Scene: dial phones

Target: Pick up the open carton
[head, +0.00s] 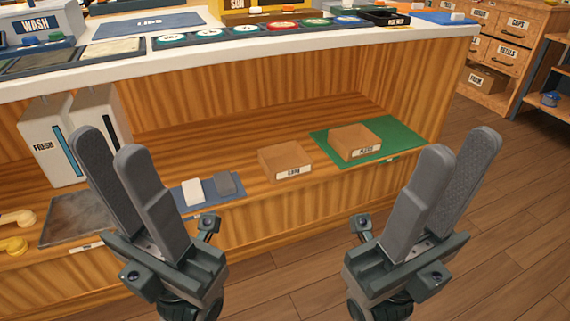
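Two brown cardboard cartons are on the wooden lower shelf under the counter. One carton (284,160) with a white label stands on bare wood near the shelf's front edge. The other carton (354,139), also labelled, stands on a green mat (403,149) to its right. I cannot tell clearly which of them is the open one. My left gripper (107,145) is raised at the left, in front of the white containers, with its fingers apart and empty. My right gripper (460,145) is raised at the right, fingers apart and empty. Neither touches a carton.
White containers (47,145) stand at the shelf's left. A blue mat (234,196) bears a white and a grey block. A grey tray (70,222) and yellow handsets (14,245) lie further left. The counter edge (270,48) overhangs the shelf. Floor (500,200) at right is clear.

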